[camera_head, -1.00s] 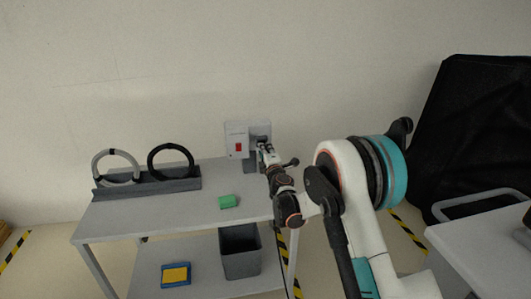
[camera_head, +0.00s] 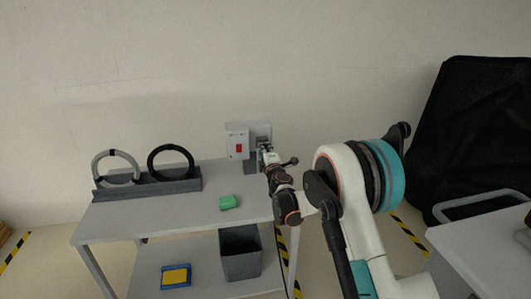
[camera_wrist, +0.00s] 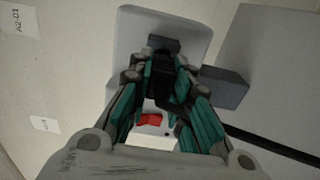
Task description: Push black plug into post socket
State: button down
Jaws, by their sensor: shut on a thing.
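The post socket is a grey box (camera_head: 262,130) on a post at the back right of the cart, beside a white panel with a red switch (camera_head: 239,148). My gripper (camera_head: 264,152) is at the front of this socket. In the wrist view, my gripper (camera_wrist: 164,85) has its fingers closed around the black plug (camera_wrist: 163,68), which is mostly hidden between them. The plug's far end lies against the grey socket plate (camera_wrist: 195,25). I cannot tell how deep it sits. The red switch also shows below the fingers in the wrist view (camera_wrist: 150,119).
A grey bin (camera_head: 240,255) and a blue-yellow box (camera_head: 176,276) are on the lower shelf. A white cart (camera_head: 480,245) stands at right.

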jog(key=shift+x, duration=0.95)
jog(key=c, duration=1.4)
grip_release()
jog(key=v, duration=1.2)
jog(key=shift+r, duration=0.15)
